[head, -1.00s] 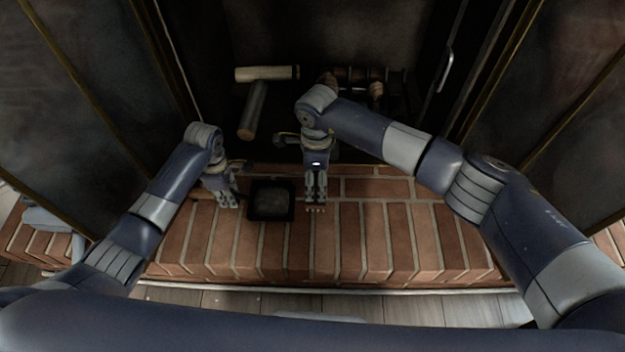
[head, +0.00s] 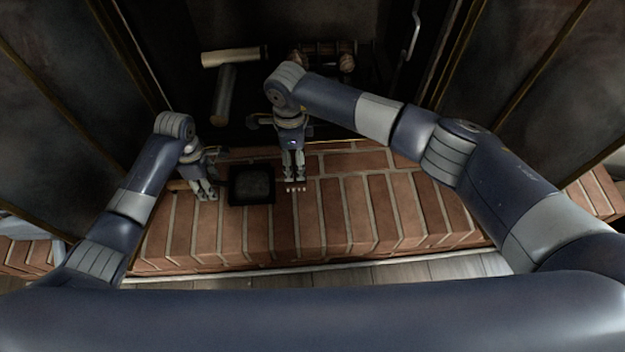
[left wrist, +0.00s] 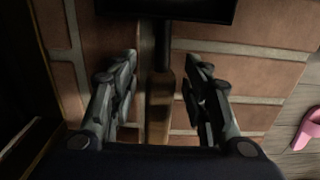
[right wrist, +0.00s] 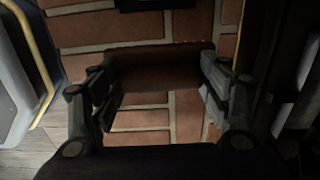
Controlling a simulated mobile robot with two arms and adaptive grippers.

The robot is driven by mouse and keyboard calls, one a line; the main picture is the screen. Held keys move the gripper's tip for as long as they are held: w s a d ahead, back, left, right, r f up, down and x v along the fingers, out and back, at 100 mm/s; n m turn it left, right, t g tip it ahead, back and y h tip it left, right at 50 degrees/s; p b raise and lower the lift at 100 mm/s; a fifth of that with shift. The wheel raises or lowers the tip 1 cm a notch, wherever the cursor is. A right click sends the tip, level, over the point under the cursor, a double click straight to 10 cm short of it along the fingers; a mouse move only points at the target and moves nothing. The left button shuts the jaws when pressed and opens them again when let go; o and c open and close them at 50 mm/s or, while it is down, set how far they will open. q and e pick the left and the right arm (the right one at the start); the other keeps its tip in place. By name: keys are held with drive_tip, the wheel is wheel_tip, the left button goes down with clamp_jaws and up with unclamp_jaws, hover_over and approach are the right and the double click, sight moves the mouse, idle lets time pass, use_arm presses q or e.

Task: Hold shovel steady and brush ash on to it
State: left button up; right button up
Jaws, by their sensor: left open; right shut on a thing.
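The shovel lies on the brick hearth, its dark square pan (head: 251,184) between my two grippers. Its wooden handle (left wrist: 159,105) runs between the fingers of my left gripper (left wrist: 160,88), which is open around it with gaps on both sides. In the head view my left gripper (head: 206,192) is left of the pan. My right gripper (head: 294,184) is just right of the pan, shut on the brush. The brush's brown block (right wrist: 160,72) spans between its fingers, and pale bristle tips show below them in the head view. I cannot make out ash clearly.
Logs (head: 225,95) lie in the dark firebox behind the hearth. Dark panels (head: 555,90) stand on both sides. The brick hearth (head: 400,205) is clear to the right. A pink object (left wrist: 310,128) lies on the wooden floor in the left wrist view.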

use_arm(q)
drive_tip(key=o, duration=0.5)
drive_tip(key=shift+o, duration=0.2)
